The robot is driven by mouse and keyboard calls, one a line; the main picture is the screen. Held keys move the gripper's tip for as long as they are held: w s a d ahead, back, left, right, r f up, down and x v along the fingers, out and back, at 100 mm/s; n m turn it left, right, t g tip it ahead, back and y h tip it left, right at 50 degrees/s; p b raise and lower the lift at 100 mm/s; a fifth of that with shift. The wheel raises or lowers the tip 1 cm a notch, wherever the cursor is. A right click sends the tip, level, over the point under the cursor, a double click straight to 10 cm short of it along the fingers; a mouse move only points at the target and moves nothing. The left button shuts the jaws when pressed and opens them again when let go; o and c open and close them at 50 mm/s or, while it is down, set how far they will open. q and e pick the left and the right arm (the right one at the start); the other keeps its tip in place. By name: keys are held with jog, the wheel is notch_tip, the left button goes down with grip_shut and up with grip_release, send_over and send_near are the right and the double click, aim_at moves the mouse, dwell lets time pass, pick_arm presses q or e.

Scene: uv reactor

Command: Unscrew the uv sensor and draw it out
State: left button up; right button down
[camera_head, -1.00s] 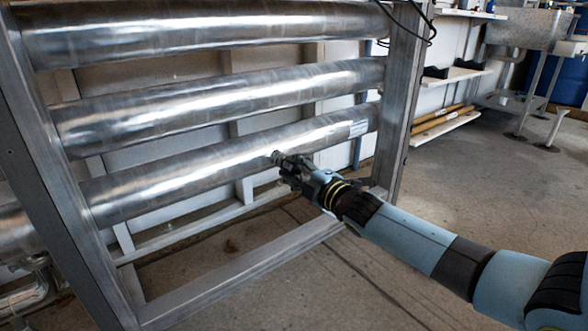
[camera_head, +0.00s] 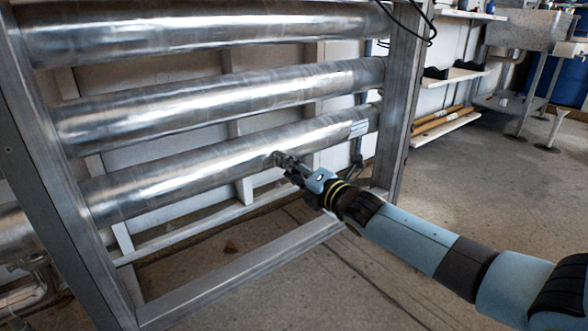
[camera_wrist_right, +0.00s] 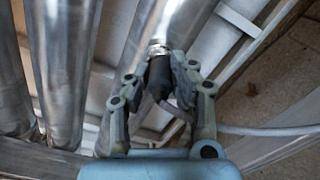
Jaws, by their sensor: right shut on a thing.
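The UV sensor (camera_wrist_right: 160,76) shows in the right wrist view as a dark cylinder with a silvery threaded collar at its far end, and a grey cable leads away from it to the right. The collar meets the lowest steel tube (camera_head: 200,168); whether any thread is free of the tube I cannot tell. My right gripper (camera_head: 283,160) is at the front of that tube, and its fingers are shut around the sensor's dark body. In the head view the gripper mostly hides the sensor. My left gripper is not in view.
A metal frame post (camera_head: 398,110) stands to the right and a lower frame bar (camera_head: 240,275) runs below.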

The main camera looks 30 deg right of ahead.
jog(key=shift+f+n, duration=0.1)
jog(key=shift+n, duration=1)
jog(key=n, duration=0.4)
jog(key=shift+n, duration=0.6)
jog(key=n, duration=0.5)
jog(key=shift+b, duration=0.35)
jog(key=c, duration=1.1)
grip_release()
jog(key=shift+o, duration=0.2)
